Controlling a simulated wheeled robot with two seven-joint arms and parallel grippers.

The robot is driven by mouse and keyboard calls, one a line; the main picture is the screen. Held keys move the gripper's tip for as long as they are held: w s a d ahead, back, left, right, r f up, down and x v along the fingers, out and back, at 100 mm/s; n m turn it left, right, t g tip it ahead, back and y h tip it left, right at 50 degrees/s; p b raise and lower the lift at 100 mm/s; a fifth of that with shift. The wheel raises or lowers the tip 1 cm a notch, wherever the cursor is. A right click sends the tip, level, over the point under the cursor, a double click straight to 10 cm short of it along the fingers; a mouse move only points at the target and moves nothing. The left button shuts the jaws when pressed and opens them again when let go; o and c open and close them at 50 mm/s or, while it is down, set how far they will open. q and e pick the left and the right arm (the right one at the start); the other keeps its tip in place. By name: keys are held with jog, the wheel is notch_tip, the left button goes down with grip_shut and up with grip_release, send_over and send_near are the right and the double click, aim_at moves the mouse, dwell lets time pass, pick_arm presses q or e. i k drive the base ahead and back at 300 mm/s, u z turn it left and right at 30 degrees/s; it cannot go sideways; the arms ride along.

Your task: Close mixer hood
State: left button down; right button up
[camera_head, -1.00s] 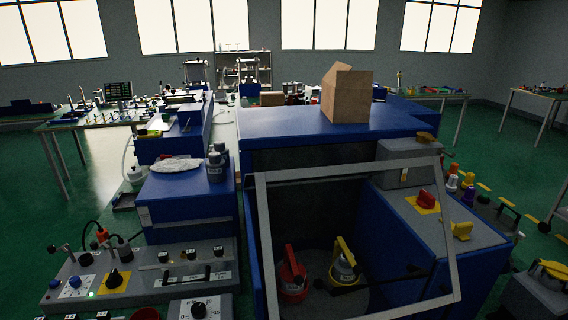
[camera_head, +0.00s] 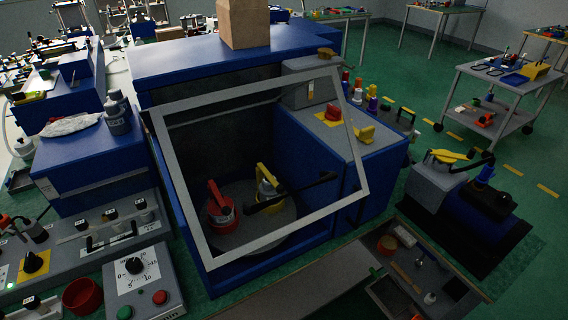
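The mixer is a blue cabinet (camera_head: 225,50) in the middle of the view. Its hood is a grey rectangular frame (camera_head: 361,150) with a see-through pane, standing tilted over the front opening. A dark bar handle (camera_head: 290,191) crosses the lower right part of the hood. Inside, a round grey plate (camera_head: 245,235) carries a red-handled holder (camera_head: 220,205) and a yellow-handled holder (camera_head: 268,184). Neither of my grippers shows in the view.
A cardboard box (camera_head: 243,22) stands on top of the cabinet. A control box with a dial (camera_head: 135,266) is at the lower left. A blue-black pump (camera_head: 474,200) stands to the right, and a tool tray (camera_head: 405,265) lies in front of it.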

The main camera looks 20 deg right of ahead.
aim_at(154, 118)
jog(key=u, duration=0.55)
jog(key=k, duration=1.25)
jog(key=u, duration=0.8)
jog(key=i, duration=0.45)
jog(key=z, duration=0.45)
